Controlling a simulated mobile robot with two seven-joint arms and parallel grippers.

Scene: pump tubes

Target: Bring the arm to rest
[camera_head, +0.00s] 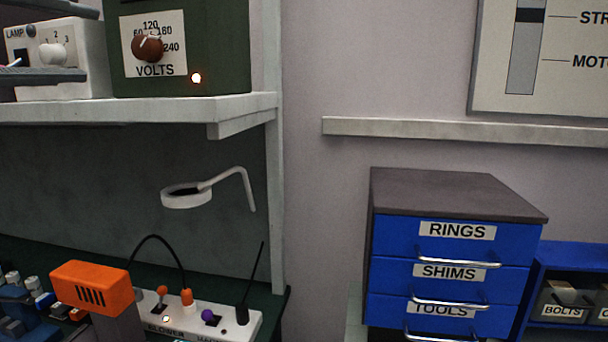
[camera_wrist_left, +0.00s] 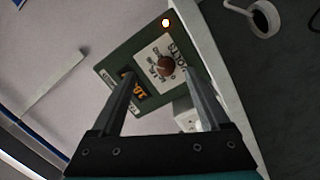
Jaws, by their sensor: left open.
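My left gripper (camera_head: 88,43) comes in at the upper left of the head view, its two grey fingers spread apart in front of the lamp box. In the left wrist view my left gripper (camera_wrist_left: 160,75) is open, with nothing between its fingers. Beyond the fingers is a green box (camera_wrist_left: 113,68) with a brown VOLTS dial (camera_wrist_left: 166,66). In the head view this green box (camera_head: 220,45) stands on a shelf, right of my fingers, with a lit lamp on its front.
The white lamp box (camera_head: 85,60) stands on the white shelf (camera_head: 150,108). Below are a ring-shaped magnifier (camera_head: 186,200), an orange slotted box (camera_head: 92,287) and a switch panel (camera_head: 245,322). A blue drawer cabinet (camera_head: 440,240) stands right.

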